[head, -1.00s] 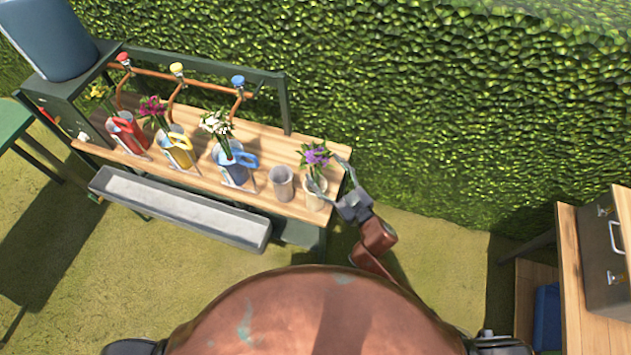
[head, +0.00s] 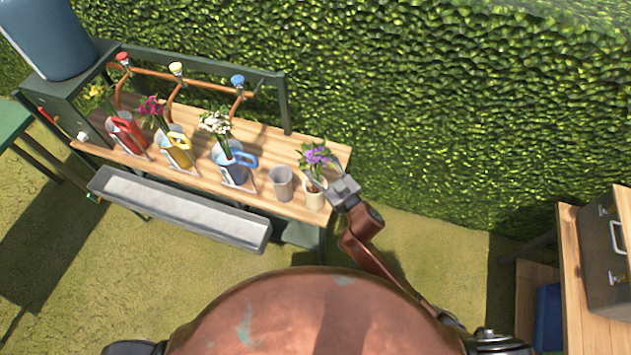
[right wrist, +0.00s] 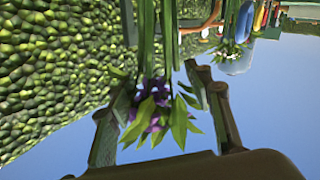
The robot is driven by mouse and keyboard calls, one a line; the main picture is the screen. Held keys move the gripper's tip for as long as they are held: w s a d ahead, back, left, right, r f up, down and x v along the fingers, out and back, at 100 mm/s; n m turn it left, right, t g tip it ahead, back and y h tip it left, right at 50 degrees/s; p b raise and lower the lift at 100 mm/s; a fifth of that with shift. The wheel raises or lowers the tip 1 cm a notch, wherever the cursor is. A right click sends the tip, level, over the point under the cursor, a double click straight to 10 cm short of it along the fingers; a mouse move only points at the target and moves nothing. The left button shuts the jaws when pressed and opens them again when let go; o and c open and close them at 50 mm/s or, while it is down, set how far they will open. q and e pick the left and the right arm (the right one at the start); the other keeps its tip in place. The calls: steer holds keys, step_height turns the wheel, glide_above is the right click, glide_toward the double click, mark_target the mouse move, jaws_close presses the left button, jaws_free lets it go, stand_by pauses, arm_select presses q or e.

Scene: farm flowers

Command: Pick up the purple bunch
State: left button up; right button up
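The purple bunch (head: 315,156) stands in a cream pot (head: 315,197) at the right end of the wooden bench. Its purple flowers and green leaves also show in the right wrist view (right wrist: 155,105), with long stems running up the picture. My right gripper (head: 322,176) is beside the bunch, at its right, above the pot's rim. In the right wrist view its two fingers stand apart on either side of the stems, open, with no clear contact. My left gripper is not in view.
An empty grey pot (head: 281,184) stands just left of the cream pot. Blue (head: 233,168), yellow (head: 174,152) and red (head: 126,137) watering cans stand farther left on the bench (head: 265,147). A hedge (head: 430,110) rises behind; grass lies in front.

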jaws_close()
stand_by(0.3)
step_height(320, 180, up, 18)
steer(key=p, duration=0.4)
stand_by(0.5)
